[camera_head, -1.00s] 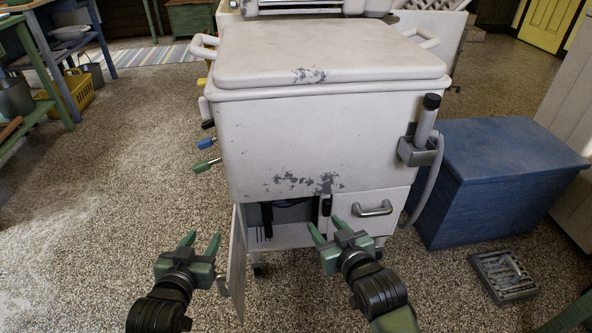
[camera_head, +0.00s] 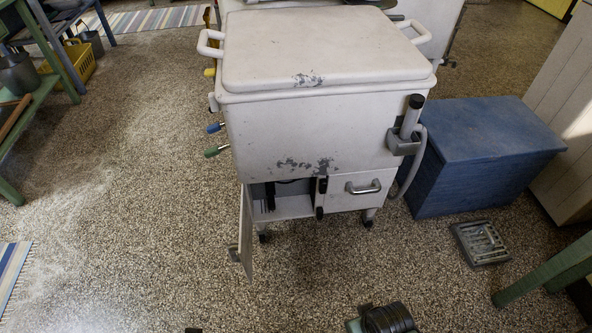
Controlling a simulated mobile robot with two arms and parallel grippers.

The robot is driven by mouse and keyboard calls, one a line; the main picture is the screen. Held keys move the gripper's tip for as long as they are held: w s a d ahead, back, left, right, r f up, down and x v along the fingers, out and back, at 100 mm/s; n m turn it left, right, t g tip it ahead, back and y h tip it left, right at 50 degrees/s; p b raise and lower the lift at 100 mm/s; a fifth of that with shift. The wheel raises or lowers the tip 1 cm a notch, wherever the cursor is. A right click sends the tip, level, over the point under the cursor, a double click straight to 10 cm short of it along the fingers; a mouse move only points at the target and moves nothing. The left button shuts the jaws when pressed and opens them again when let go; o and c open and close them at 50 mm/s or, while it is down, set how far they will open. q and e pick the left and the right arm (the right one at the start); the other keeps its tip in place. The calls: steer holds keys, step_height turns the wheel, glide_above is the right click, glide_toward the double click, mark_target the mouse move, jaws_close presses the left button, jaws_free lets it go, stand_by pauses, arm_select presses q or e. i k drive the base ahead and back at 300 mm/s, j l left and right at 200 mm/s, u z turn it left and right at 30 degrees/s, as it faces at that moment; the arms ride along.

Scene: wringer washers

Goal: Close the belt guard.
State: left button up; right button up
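The white washer (camera_head: 300,125) stands in the middle with two low front panels. The left one, which I take for the belt guard (camera_head: 246,232), is open. It is hinged at its left side and swung out toward me, seen nearly edge-on, with a small handle (camera_head: 234,255) on its outer face. Behind it the opening (camera_head: 285,200) shows dark parts inside. The right panel (camera_head: 348,202), with a metal handle (camera_head: 363,187), is shut.
A green leg (camera_head: 545,272) juts in at the lower right. The speckled floor in front and left of the guard is clear.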

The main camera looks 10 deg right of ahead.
mark_target(245, 246)
steer(key=i+j+z, duration=0.2)
steer(key=j+z, duration=0.3)
steer(key=j, duration=0.45)
steer(key=j+z, duration=0.5)
steer(key=j, duration=0.4)
